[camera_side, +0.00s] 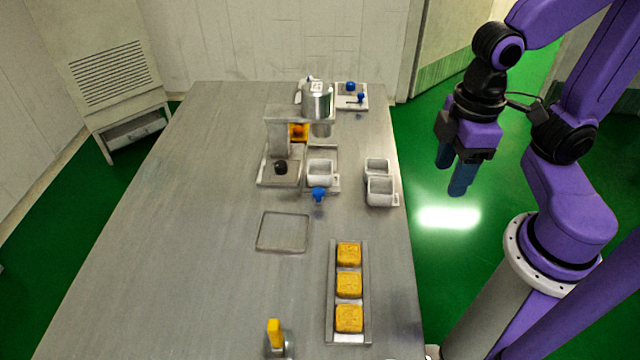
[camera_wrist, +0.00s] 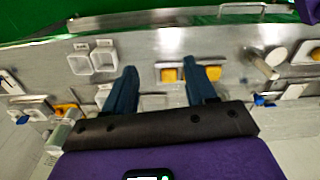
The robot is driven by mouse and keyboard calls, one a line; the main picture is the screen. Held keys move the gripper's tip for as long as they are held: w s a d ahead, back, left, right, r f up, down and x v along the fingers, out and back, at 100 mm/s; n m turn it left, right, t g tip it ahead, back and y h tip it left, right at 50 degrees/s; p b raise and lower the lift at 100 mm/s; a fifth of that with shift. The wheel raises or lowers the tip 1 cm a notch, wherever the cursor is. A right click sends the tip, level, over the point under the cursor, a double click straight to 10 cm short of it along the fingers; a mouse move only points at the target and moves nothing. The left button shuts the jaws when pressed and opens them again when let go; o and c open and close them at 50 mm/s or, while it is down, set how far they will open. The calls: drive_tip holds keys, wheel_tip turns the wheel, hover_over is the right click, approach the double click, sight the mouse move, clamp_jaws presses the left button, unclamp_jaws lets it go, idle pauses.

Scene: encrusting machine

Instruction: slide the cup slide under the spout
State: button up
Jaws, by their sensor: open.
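The cup slide (camera_side: 318,173), a white cup with a blue knob (camera_side: 318,194) on its near side, sits on a short rail plate in the side view. The spout (camera_side: 320,130) hangs below the metal hopper (camera_side: 318,100) of the machine, behind the cup. The cup stands on the near side of the spout, with bare rail between them. My gripper (camera_side: 454,175) is open and empty, in the air beyond the table's right edge, well apart from the slide. In the wrist view the two blue fingers (camera_wrist: 162,88) are spread. I cannot make out the slide's knob there.
Two white containers (camera_side: 380,190) stand right of the slide, near the table edge. A tray (camera_side: 331,300) of three yellow blocks lies nearer the camera. An empty square frame (camera_side: 262,249) and a yellow-handled tool (camera_side: 274,333) lie left. The left table area is clear.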

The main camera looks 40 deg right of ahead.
drive_tip(key=w+a+m, duration=0.5)
drive_tip(key=w+m, duration=0.4)
drive_tip(key=w, duration=0.3)
drive_tip(key=m, duration=1)
approach(318, 191)
wheel_tip(318, 191, down, 9)
drive_tip(key=shift+a+r, duration=0.15)
drive_tip(key=shift+r, duration=0.05)
